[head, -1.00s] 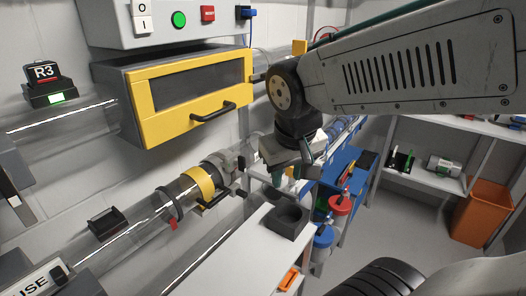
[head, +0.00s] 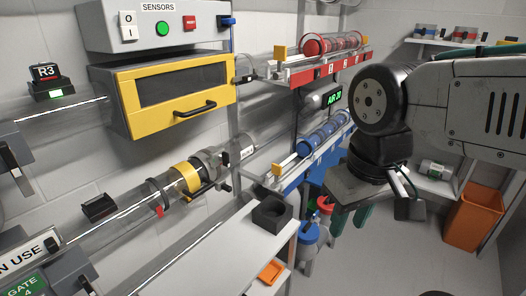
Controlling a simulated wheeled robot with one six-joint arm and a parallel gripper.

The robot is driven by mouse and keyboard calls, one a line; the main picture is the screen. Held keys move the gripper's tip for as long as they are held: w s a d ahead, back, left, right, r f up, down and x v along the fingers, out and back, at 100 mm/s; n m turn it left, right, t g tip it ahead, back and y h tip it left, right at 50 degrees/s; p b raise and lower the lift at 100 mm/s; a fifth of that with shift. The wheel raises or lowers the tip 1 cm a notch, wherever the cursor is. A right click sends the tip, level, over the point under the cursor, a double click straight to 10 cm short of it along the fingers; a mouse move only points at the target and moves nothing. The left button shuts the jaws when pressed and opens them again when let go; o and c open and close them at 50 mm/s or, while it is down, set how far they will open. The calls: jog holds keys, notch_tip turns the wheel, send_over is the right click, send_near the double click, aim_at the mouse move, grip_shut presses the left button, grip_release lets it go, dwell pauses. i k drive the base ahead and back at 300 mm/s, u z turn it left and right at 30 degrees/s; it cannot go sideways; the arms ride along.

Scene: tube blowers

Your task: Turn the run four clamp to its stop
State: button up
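The lower clear tube carries a yellow band (head: 187,177) and, just right of it, a grey clamp (head: 208,163) with a small dark lever end (head: 226,186). I take this as the run four clamp, since a green GATE 4 sign (head: 25,283) is at the lower left; no label shows on the clamp itself. My gripper (head: 351,219) hangs well to the right of the clamp, apart from it. Its two teal fingers point down with a gap between them, and I see nothing held. The clamp's stop cannot be made out.
A white bench (head: 225,245) with a dark square holder (head: 271,213) stands below and right of the clamp. A yellow-framed cabinet (head: 180,95) is above it. Red (head: 325,62) and blue (head: 315,148) racks hold canisters behind. An orange bin (head: 473,213) is at the right.

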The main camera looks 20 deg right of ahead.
aim_at(225, 157)
jog(key=z, duration=0.95)
jog(key=i, duration=0.75)
jog(key=u, duration=1.95)
